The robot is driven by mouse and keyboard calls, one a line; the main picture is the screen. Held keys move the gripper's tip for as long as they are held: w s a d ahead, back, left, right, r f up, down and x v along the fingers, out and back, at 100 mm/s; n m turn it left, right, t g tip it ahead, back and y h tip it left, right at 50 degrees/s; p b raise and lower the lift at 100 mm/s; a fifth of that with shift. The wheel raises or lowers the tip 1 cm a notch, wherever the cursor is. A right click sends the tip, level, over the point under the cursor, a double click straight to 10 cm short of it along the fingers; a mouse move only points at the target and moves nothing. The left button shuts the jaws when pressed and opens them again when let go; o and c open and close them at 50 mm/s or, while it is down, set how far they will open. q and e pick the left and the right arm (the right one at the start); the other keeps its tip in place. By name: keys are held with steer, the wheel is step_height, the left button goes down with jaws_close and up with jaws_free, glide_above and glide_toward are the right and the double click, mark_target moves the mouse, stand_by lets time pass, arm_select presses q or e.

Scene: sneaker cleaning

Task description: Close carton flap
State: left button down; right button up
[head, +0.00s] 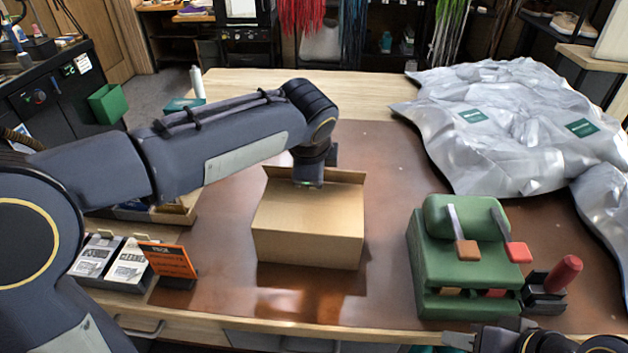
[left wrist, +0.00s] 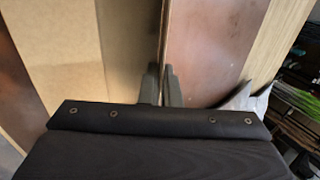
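The brown carton (head: 308,235) stands on the table mat in the middle of the head view. One flap (head: 335,175) at its back edge stands up; the rest of the top looks covered. My left gripper (head: 310,183) is over the back of the carton, by that flap, with its fingers mostly hidden by the wrist. In the left wrist view, its two fingers (left wrist: 162,86) are close together at the flap's thin edge (left wrist: 163,35). My right gripper (head: 490,335) is partly in view at the bottom right edge, apart from the carton.
A green block holder (head: 440,270) with brushes stands right of the carton, beside a red-handled tool (head: 564,274). Silver bags (head: 510,130) cover the back right. Small boxes and an orange card (head: 168,260) stand at the left. The mat between carton and holder is clear.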

arm_select(q)
steer(key=shift+s+f+t+b, duration=0.15)
steer(key=shift+t+b, duration=0.15)
steer(key=shift+b, duration=0.05)
steer(key=c, duration=1.6)
jaws_free()
steer(key=shift+c, duration=0.2)
steer(key=v, duration=0.8)
steer(key=shift+p, duration=0.3)
